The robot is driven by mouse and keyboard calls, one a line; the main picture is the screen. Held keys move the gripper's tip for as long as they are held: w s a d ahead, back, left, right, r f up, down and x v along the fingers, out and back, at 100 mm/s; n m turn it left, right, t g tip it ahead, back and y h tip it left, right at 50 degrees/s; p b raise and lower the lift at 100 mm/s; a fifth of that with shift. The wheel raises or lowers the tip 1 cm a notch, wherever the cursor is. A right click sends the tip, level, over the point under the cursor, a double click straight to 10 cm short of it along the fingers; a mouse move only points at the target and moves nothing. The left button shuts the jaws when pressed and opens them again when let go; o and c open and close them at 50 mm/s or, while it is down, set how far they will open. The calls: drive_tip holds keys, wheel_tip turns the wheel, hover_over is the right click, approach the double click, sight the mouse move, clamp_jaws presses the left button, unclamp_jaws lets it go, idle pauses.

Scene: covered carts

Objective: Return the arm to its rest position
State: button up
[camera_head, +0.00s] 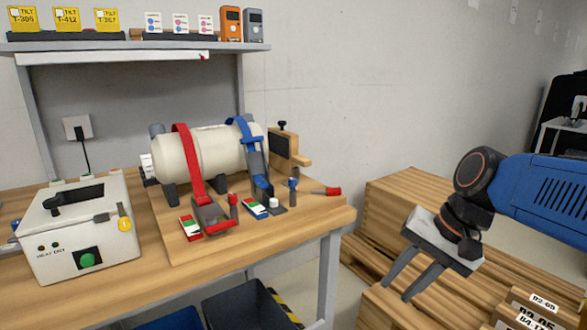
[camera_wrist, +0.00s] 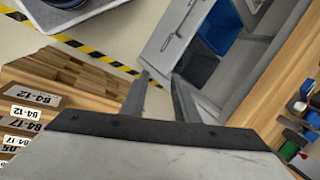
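My gripper (camera_head: 406,278) is at the right in the head view, at the end of my blue arm. It hangs clear of the workbench, in front of wooden crates. Its two grey fingers stand apart with nothing between them. In the wrist view the fingers (camera_wrist: 160,85) also show apart and empty, with the floor and the bench's underside beyond them.
The wooden workbench (camera_head: 300,222) at the left bears a white cylinder (camera_head: 205,155) with red and blue straps, and a white box (camera_head: 80,230) with a green button. Wooden crates (camera_head: 400,195) stand behind and below my gripper. A dark bin (camera_head: 250,305) is under the bench.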

drive_tip(key=s+d+f+n+t+h, duration=0.2)
drive_tip(key=s+d+f+n+h, duration=0.2)
drive_tip(key=s+d+f+n, duration=0.2)
drive_tip(key=shift+s+d+f+t, duration=0.4)
drive_tip(key=shift+s+d+f, duration=0.45)
drive_tip(key=shift+d, duration=0.15)
idle(0.9)
